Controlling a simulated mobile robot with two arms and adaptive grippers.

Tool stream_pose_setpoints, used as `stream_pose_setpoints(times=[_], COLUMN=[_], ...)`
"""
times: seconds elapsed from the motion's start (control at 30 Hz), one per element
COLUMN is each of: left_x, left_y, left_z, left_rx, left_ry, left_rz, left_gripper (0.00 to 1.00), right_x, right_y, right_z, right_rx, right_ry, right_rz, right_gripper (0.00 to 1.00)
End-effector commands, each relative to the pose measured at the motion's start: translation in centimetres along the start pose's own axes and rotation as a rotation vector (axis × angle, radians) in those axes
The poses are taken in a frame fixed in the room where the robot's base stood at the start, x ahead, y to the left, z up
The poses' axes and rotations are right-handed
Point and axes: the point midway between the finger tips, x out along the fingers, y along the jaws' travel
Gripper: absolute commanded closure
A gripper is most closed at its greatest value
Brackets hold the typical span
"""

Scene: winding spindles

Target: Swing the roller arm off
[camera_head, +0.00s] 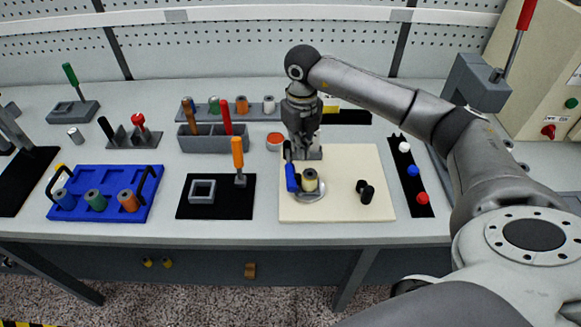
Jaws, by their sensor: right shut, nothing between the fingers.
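A blue upright piece (292,178), which looks like part of the roller arm, stands just left of the spool. I cannot tell whether it touches the spool. My right gripper (289,155) points down just above the blue piece, with its fingers shut and nothing held. It hides part of the grey post (314,150) behind the spool. My left gripper is not in view.
Black cylinders (367,190) lie on the board's right side. A black strip (409,178) holds white, blue and red knobs. Left are a black mat (217,210) with an orange-handled clamp (238,155) and a blue tray (75,212) of spools. A grey tool bin (205,143) stands behind.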

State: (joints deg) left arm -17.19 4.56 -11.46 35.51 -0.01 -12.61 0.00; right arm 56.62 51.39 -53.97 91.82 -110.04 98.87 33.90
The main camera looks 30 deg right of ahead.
Motion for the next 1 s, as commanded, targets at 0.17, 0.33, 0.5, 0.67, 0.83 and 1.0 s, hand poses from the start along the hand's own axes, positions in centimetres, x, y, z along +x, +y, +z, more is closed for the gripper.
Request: stream_pose_setpoints(times=[0.17, 0.33, 0.5, 0.67, 0.83, 1.0], left_x=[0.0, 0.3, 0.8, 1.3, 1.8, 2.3], left_y=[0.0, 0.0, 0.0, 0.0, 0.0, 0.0], left_z=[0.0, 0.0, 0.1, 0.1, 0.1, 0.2], left_rx=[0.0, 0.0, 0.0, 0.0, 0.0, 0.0], left_ry=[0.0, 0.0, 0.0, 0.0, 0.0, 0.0], left_rz=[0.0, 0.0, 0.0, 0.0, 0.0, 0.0], left_gripper=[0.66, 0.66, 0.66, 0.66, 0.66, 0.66], right_x=[0.0, 0.4, 1.1, 1.7, 2.4, 3.1], right_y=[0.0, 0.0, 0.0, 0.0, 0.0, 0.0], right_z=[0.0, 0.0, 0.0, 0.0, 0.0, 0.0], right_rx=[0.0, 0.0, 0.0, 0.0, 0.0, 0.0], right_ry=[0.0, 0.0, 0.0, 0.0, 0.001, 0.001], right_rz=[0.0, 0.0, 0.0, 0.0, 0.0, 0.0], right_gripper=[1.0, 1.0, 1.0, 1.0, 1.0, 1.0])
